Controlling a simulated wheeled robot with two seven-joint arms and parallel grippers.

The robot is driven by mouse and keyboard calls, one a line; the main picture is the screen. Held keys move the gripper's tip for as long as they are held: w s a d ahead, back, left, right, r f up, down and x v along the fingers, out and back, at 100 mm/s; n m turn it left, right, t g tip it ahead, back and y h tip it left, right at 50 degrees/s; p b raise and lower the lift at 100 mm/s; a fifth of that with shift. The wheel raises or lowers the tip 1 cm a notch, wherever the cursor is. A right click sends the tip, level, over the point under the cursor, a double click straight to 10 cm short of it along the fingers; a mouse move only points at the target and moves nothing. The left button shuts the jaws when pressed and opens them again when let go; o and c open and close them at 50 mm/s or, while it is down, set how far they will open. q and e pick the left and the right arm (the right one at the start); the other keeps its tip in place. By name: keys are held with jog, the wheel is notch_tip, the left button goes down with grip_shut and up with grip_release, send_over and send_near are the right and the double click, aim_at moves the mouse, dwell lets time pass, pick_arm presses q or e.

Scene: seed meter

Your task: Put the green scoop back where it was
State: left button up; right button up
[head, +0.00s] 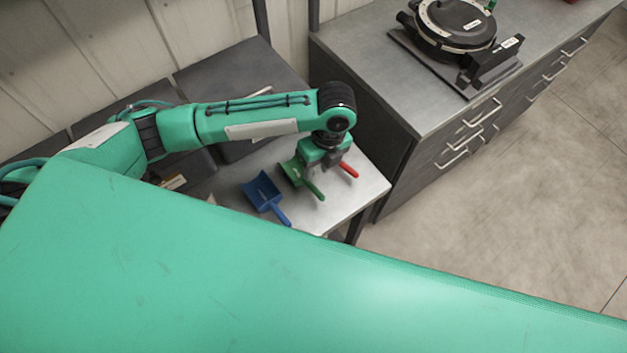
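The green scoop (292,174) is at the small grey table, between a blue scoop (263,190) on its left and a red scoop on its right. Its handle points toward the lower right. Only the red handle (348,170) of the red scoop shows; the rest is behind my gripper. My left gripper (312,174) points down at the green scoop and overlaps part of it in the picture. I cannot tell whether its fingers are open or shut on the scoop, or whether the scoop touches the table. My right gripper is not in view.
The small table (372,186) has bare room at its right end. Dark bins (240,68) stand behind my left arm. A grey drawer cabinet (365,55) to the right carries a round black device (455,25) on a plate. My green body covers the foreground.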

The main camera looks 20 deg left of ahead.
pick_arm(q)
jog(key=r, duration=0.3)
jog(key=shift+w+d+r, duration=0.25)
jog(key=shift+r, duration=0.05)
dwell(0.3)
